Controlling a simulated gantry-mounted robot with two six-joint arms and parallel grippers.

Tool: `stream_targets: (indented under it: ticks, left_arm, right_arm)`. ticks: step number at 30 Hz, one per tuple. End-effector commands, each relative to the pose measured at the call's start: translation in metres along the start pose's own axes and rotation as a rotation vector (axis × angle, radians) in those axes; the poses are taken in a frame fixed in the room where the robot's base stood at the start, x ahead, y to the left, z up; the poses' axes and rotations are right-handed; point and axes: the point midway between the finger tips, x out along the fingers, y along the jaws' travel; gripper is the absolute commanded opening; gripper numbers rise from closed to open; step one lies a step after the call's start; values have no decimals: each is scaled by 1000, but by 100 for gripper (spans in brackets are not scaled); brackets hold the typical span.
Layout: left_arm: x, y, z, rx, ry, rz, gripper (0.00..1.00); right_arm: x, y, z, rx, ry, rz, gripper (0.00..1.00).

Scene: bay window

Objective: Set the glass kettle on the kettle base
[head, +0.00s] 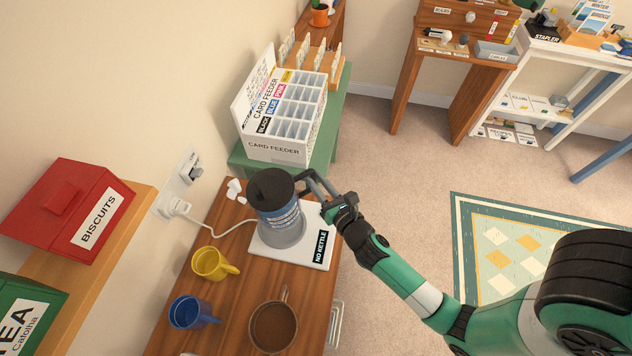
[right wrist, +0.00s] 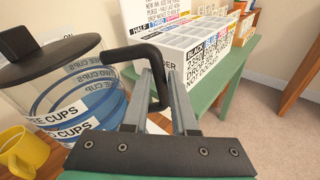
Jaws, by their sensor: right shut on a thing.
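The glass kettle (head: 283,222), with a black lid and black handle, is over the white kettle base (head: 292,254), looking roughly upright. I cannot tell whether its bottom touches the base. The base has a black "NO KETTLE" label showing at its right side. My right gripper (head: 338,203) is shut on the kettle's handle, to the right of the kettle. In the right wrist view the black handle (right wrist: 150,58) passes between the fingers, and the kettle's body (right wrist: 75,95) with cup markings is at the left. My left gripper is not in view.
A yellow mug (head: 209,264), a blue mug (head: 188,312) and a brown-filled mug (head: 272,326) stand on the wooden table near the base. A white cable runs from a wall plug (head: 175,207) toward the base. A card feeder (head: 284,117) stands on a green table behind.

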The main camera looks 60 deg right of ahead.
Motion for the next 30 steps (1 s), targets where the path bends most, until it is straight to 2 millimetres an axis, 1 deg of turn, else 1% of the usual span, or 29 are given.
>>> stream_targets:
  ticks: [1, 4, 24, 30]
  left_arm:
    - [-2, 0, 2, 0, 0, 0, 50]
    - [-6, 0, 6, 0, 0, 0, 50]
    - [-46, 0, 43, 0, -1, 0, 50]
    - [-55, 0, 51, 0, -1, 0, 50]
  right_arm:
    - [0, 2, 2, 24, -9, 3, 0]
    - [1, 1, 0, 86, -11, -4, 0]
    - [10, -12, -67, 81, -9, -3, 0]
    - [12, -15, -82, 80, -9, -4, 0]
